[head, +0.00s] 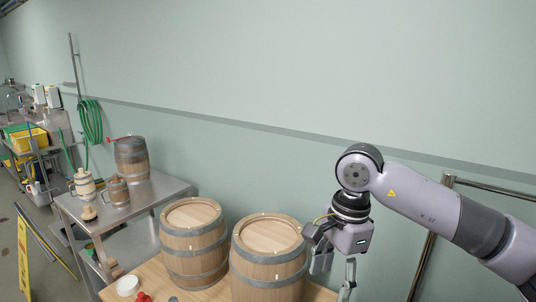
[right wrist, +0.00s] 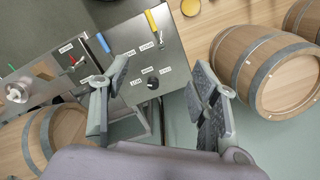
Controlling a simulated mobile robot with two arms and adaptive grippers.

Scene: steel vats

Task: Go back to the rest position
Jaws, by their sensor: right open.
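My right arm comes in from the right in the head view. Its gripper (head: 333,277) points down, just right of the nearer wooden barrel (head: 268,270). In the right wrist view the gripper (right wrist: 160,72) has its two fingers wide apart with nothing between them. Behind the gap lies a steel control panel (right wrist: 130,72) with labels, a black knob and blue and yellow parts. My left gripper is not in view.
A second barrel (head: 194,245) stands left of the nearer one on a wooden table (head: 155,268). A steel table (head: 155,192) at left holds a small barrel (head: 131,160) and a mug (head: 118,192). A metal rail (head: 425,262) stands right. The upper wall area is clear.

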